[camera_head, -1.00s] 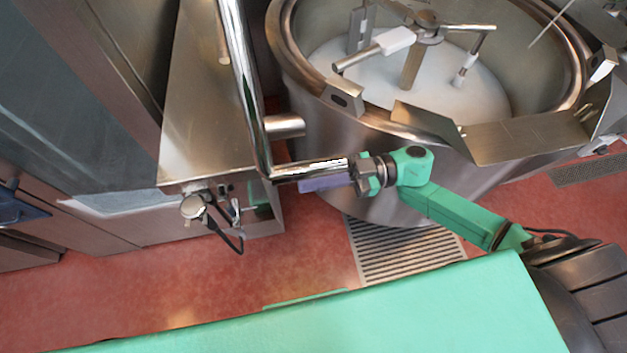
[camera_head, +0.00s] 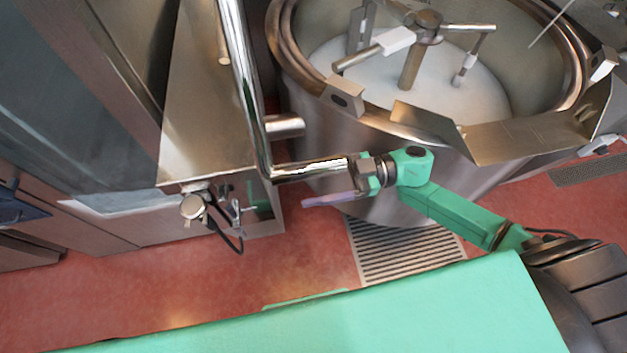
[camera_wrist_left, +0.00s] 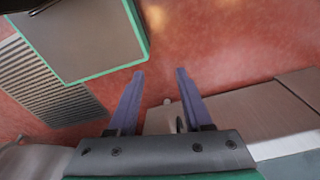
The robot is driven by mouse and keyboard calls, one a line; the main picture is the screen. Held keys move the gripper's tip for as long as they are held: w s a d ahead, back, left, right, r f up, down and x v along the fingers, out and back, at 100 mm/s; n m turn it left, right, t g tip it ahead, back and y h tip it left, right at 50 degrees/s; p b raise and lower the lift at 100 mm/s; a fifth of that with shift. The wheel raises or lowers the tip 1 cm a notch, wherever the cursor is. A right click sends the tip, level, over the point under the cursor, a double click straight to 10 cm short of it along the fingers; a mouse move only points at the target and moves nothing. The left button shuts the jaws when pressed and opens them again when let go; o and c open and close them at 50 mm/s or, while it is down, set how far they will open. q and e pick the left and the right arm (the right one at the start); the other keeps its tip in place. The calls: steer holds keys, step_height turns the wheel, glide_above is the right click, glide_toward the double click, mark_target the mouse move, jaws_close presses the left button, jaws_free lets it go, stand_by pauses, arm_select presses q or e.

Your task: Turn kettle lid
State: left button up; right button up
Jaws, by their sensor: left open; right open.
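The steel kettle (camera_head: 330,130) stands open at the upper right, with a mixing arm (camera_head: 425,25) above white contents. I cannot make out a lid over its mouth. A shiny bent steel bar (camera_head: 250,90) comes down left of the kettle and turns right at its lower end. My right gripper (camera_head: 308,188) is at this lower end. One purple finger shows below the bar, apart from it; the other is hidden. The gripper is open. My left gripper (camera_wrist_left: 158,80) shows only in the left wrist view, open and empty above the red floor.
A steel cabinet (camera_head: 205,110) with fittings (camera_head: 200,207) at its lower corner stands left of the bar. A floor grate (camera_head: 405,250) lies below the kettle. A steel chute (camera_head: 525,138) juts from the kettle's rim. Red floor is clear at the lower left.

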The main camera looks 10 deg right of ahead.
steer(key=shift+d, duration=0.1)
steer(key=d+b, duration=0.4)
steer(key=d, duration=0.7)
steer(key=shift+d+b, duration=0.35)
steer(key=shift+d, duration=0.05)
